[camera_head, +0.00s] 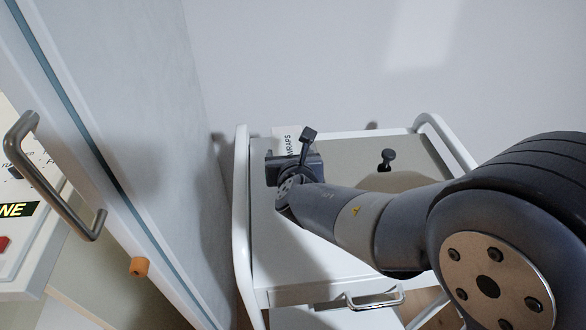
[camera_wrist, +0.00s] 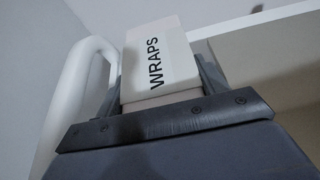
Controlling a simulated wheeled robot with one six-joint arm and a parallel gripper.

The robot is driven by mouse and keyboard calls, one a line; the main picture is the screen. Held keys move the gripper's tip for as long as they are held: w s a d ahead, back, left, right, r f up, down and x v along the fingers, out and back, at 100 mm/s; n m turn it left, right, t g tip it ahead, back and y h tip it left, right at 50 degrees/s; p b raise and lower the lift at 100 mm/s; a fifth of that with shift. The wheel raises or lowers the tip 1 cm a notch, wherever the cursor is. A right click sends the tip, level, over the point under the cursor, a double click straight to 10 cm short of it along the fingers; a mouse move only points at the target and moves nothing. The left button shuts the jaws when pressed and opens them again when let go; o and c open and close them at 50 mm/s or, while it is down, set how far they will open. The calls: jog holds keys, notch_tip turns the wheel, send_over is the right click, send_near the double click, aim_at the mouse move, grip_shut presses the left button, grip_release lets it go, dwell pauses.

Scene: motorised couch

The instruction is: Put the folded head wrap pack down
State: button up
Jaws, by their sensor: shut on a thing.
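The folded head wrap pack (camera_wrist: 160,68) is a pale block with the word WRAPS on its face. In the wrist view it sits between the jaws of my gripper (camera_wrist: 160,85), which is shut on it. In the head view the pack (camera_head: 284,140) shows only in part, at the far left corner of a white trolley (camera_head: 283,262). My gripper (camera_head: 290,166) and wrist hide the rest of it. I cannot tell whether the pack touches the trolley top.
A black knob (camera_head: 386,158) stands on the beige part of the trolley top. White rails (camera_head: 241,200) rise at its sides, and a drawer handle (camera_head: 375,299) is at the front. A grey panel with a metal handle (camera_head: 55,180) stands close on the left. The trolley's front left is bare.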

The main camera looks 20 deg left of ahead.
jog(key=shift+f+b, duration=0.3)
jog(key=shift+f, duration=1)
jog(key=shift+f, duration=0.1)
jog(key=shift+f, duration=0.1)
jog(key=o, duration=1.1)
jog(key=shift+s+r, duration=0.15)
jog(key=shift+r, duration=0.2)
jog(key=p+v, duration=0.2)
jog(key=v, duration=0.8)
jog(key=shift+s+d+r, duration=0.1)
jog(key=shift+s, duration=0.1)
jog(key=shift+s+d+r, duration=0.15)
jog(key=shift+s+d, duration=0.2)
jog(key=shift+s, duration=0.1)
